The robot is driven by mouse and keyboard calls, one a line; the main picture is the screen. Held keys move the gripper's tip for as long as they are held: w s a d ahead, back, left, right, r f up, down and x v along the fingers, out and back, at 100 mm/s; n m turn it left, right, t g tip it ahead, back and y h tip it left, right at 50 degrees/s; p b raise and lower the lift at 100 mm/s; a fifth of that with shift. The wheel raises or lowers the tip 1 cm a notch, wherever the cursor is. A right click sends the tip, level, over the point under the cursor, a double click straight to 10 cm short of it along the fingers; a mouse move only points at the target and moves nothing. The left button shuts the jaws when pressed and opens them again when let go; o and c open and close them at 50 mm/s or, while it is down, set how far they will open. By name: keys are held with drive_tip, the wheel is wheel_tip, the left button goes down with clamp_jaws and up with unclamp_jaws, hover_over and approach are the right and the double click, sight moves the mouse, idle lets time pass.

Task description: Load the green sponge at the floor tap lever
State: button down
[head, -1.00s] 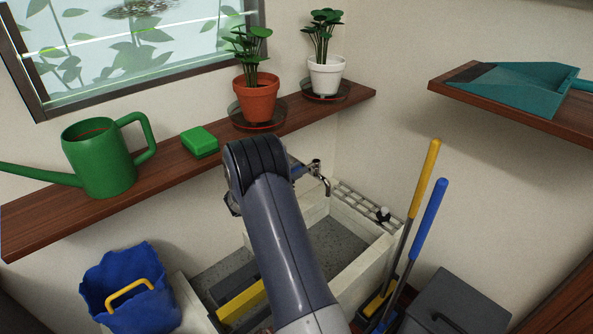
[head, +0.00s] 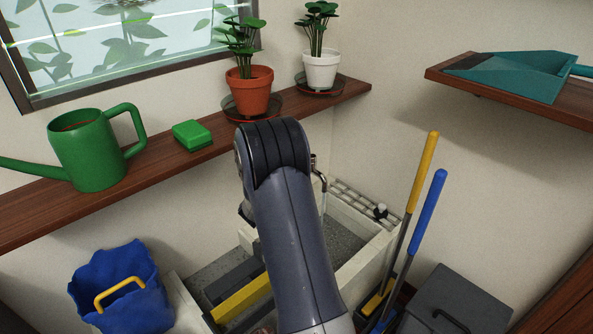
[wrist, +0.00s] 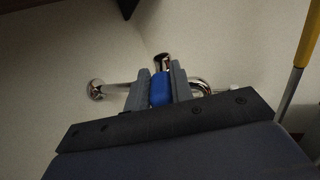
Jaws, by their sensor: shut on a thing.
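The green sponge (head: 193,135) lies on the wooden shelf (head: 150,166), right of the watering can. The chrome tap (head: 318,172) is on the wall above the white sink, partly hidden behind my arm in the head view. A thin pale streak hangs below its spout, perhaps water. In the wrist view, chrome tap parts (wrist: 97,90) show on both sides of my gripper (wrist: 159,80). The gripper is shut on a blue piece (wrist: 159,93) at the tap; I cannot tell whether it is part of the lever. In the head view my arm hides the gripper.
A green watering can (head: 93,158) and two potted plants (head: 248,92) share the shelf. Yellow and blue handles (head: 425,165) lean right of the sink (head: 365,258). A teal dustpan (head: 520,75) lies on the right shelf.

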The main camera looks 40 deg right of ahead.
drive_tip(key=c, duration=1.2)
unclamp_jaws()
drive_tip(key=shift+c, duration=0.2)
drive_tip(key=v, duration=1)
drive_tip(key=shift+a, duration=0.4)
drive_tip(key=shift+s+d, duration=0.1)
